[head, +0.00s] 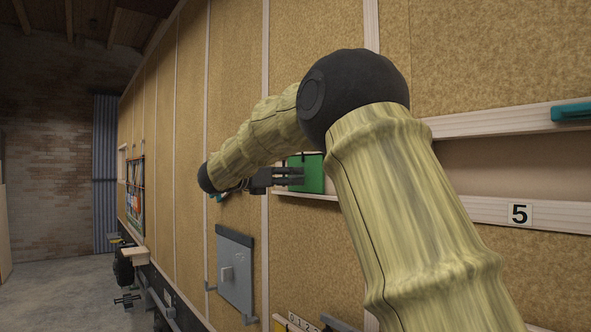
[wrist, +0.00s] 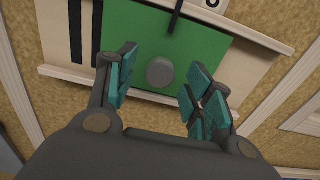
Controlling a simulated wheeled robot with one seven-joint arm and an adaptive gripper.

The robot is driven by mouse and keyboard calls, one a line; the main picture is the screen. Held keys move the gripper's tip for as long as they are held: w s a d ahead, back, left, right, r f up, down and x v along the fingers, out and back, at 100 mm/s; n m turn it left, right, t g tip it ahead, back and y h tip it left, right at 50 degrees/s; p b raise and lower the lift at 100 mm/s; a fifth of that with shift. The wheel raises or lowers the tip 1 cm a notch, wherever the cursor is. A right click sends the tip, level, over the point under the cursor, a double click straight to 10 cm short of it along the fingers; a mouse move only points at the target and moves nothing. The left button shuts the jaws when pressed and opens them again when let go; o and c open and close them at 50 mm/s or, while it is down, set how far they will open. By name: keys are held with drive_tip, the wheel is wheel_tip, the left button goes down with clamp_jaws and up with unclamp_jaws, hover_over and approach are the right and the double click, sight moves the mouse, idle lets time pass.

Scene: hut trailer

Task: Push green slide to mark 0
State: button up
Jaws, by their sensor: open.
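The green slide (head: 313,173) is a flat panel in a pale wooden track on the wall, partly behind my arm in the head view. In the wrist view the green slide (wrist: 207,48) carries a round grey knob (wrist: 160,71) and a black strip (wrist: 176,17) at its upper edge. A white number tile (wrist: 212,3) beside the strip is cut off, so its digit cannot be read surely. My gripper (head: 291,176) is open at the slide. In the wrist view its teal-padded fingers (wrist: 158,84) stand either side of the knob; contact cannot be told.
A tile marked 5 (head: 519,214) is on the track's lower rail at right. A teal piece (head: 573,111) sits on the upper rail. A numbered strip (head: 303,323) shows at the bottom. Open floor (head: 50,285) lies at left.

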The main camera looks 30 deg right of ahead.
drive_tip(key=shift+d+p, duration=0.5)
drive_tip(key=shift+d, duration=0.8)
drive_tip(key=shift+w, duration=0.1)
clamp_jaws()
